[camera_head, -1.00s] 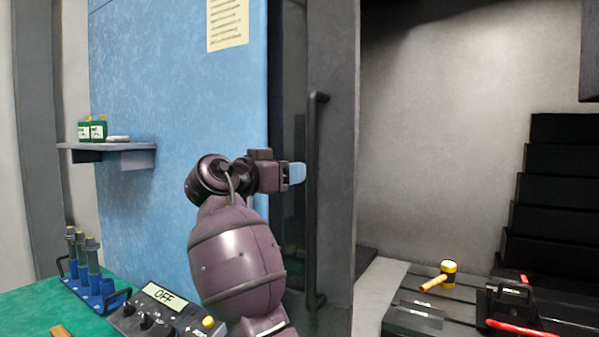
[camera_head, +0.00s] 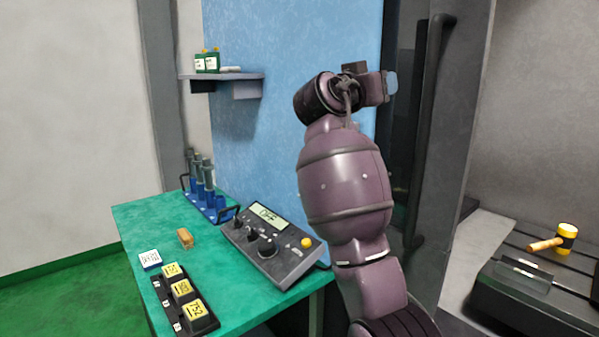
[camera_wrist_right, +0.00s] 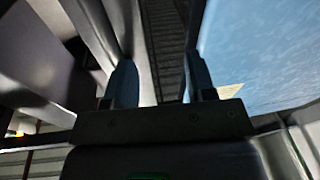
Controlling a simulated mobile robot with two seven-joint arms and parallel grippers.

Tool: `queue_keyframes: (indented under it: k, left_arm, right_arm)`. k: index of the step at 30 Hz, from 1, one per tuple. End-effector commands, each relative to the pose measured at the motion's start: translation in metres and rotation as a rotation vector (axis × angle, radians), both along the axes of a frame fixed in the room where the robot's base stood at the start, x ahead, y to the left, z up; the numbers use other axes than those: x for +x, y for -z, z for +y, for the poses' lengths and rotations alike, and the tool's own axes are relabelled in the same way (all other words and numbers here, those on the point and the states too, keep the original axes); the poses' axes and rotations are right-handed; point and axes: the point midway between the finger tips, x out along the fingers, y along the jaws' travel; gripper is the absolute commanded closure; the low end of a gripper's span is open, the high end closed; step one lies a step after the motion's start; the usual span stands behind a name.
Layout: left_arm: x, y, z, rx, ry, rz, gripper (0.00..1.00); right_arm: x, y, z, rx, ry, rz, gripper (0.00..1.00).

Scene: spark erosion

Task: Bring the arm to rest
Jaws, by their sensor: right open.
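My right arm rises from the bottom of the head view, its wrist bent to the right. My right gripper (camera_head: 390,83) is at the end, in front of the edge of the blue panel (camera_head: 290,100) and left of the dark door handle (camera_head: 431,120). In the wrist view my right gripper (camera_wrist_right: 161,82) has its two fingers apart with nothing between them. In the head view there is a clear gap between the gripper and the handle. My left gripper does not show.
A green table (camera_head: 150,220) at lower left bears a control box (camera_head: 270,250) reading OFF, a blue rack (camera_head: 205,203), a small brass block (camera_head: 185,238) and a black tray (camera_head: 163,292) of yellow-topped blocks. A yellow-headed mallet (camera_head: 566,236) lies at right.

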Motion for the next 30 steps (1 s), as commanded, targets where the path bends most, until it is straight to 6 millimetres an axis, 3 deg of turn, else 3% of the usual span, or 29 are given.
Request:
queue_keyframes:
  k: [2,5,11,20,30]
  left_arm:
    - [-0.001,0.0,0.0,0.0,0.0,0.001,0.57]
    - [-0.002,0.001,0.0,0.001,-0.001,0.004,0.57]
    - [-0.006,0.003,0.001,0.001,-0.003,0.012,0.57]
    - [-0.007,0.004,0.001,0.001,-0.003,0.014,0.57]
    - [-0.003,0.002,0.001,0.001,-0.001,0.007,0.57]
  right_arm:
    - [0.003,-0.011,0.011,-0.035,-0.099,-0.026,0.49]
    - [0.009,-0.006,0.019,-0.081,-0.213,-0.039,0.49]
    - [0.019,0.04,0.026,-0.153,-0.418,-0.046,0.49]
    - [0.01,0.157,0.014,-0.181,-0.648,-0.022,0.49]
    - [-0.039,0.297,-0.012,-0.11,-0.797,0.036,0.49]
